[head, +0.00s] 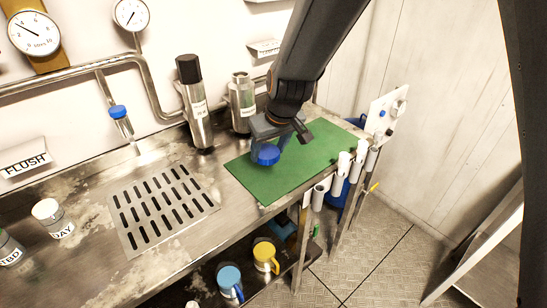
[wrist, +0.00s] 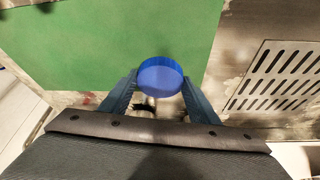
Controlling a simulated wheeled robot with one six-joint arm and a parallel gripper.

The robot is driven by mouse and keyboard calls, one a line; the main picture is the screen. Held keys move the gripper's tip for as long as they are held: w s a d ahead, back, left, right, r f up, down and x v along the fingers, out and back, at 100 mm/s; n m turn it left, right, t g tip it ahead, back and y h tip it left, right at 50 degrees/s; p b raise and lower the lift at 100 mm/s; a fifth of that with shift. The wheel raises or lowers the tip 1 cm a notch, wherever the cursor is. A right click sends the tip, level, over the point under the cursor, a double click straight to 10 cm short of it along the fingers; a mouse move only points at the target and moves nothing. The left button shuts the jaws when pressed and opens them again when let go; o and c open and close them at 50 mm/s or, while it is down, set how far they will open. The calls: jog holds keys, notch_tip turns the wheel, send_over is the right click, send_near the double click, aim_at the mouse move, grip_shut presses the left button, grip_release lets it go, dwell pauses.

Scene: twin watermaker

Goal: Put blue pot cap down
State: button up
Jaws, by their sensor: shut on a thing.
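The blue pot cap (head: 266,155) is a round blue lid. My gripper (head: 277,141) is shut on it over the green mat (head: 310,166). In the wrist view the cap (wrist: 160,77) sits between the two fingertips, with the green mat (wrist: 110,40) behind it. I cannot tell whether the cap touches the mat or is a little above it.
A slotted drain grate (head: 162,208) lies left of the mat. A black-capped steel bottle (head: 194,105) and an open steel bottle (head: 242,103) stand behind. White tubes (head: 343,163) line the mat's right front edge. Blue (head: 229,281) and yellow (head: 265,256) mugs are below.

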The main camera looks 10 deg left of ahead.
aim_at(270, 156)
jog(key=shift+f, duration=2.35)
jog(key=shift+f+b, duration=0.2)
jog(key=shift+b, duration=0.15)
jog(key=o, duration=1.3)
jog(key=shift+d, duration=0.1)
jog(key=shift+s, duration=0.1)
jog(key=shift+r, duration=0.5)
jog(key=b+v, duration=0.1)
jog(key=v, duration=1)
jog(key=shift+s+d+r, duration=0.1)
jog(key=shift+r, duration=0.1)
